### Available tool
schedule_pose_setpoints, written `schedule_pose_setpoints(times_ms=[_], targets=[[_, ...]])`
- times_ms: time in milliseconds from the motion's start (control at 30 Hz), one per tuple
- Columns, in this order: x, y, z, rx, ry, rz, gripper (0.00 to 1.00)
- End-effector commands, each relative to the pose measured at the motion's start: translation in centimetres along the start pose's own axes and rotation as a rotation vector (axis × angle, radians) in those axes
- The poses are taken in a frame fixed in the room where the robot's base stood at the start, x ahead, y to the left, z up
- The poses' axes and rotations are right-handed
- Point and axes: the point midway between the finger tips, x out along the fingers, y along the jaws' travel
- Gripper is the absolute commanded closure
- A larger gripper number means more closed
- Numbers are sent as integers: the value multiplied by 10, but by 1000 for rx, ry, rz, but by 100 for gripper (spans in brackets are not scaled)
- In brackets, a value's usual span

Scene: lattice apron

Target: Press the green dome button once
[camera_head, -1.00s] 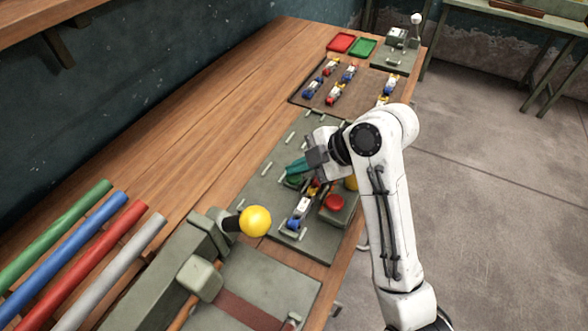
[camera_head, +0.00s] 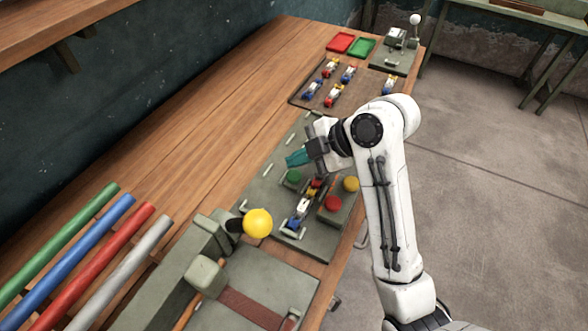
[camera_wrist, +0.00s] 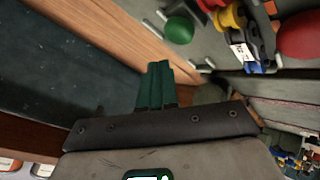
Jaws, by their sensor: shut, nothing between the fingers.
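The green dome button (camera_head: 294,176) sits on a grey-green panel on the workbench in the head view. In the wrist view the green dome (camera_wrist: 179,30) shows at the upper middle, beyond the fingertips. My gripper (camera_head: 296,158) has teal fingers, shut and empty, held above the panel near the green dome. The fingers (camera_wrist: 155,72) also show together in the wrist view, apart from the dome. I cannot tell their exact height above it.
On the same panel are a red dome button (camera_head: 333,203), a yellow dome (camera_head: 351,184) and a toy-like assembly (camera_head: 303,208). A yellow ball knob (camera_head: 257,223) stands nearer. Small cars lie on a brown mat (camera_head: 310,98) behind.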

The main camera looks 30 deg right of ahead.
Motion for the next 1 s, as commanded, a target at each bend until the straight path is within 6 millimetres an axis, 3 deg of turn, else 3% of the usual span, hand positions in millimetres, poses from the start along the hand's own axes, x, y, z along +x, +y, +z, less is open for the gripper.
schedule_pose_setpoints(times_ms=[367,1000], targets=[[-26,19,-19,0,0,0,100],[-26,18,-18,0,0,0,100]])
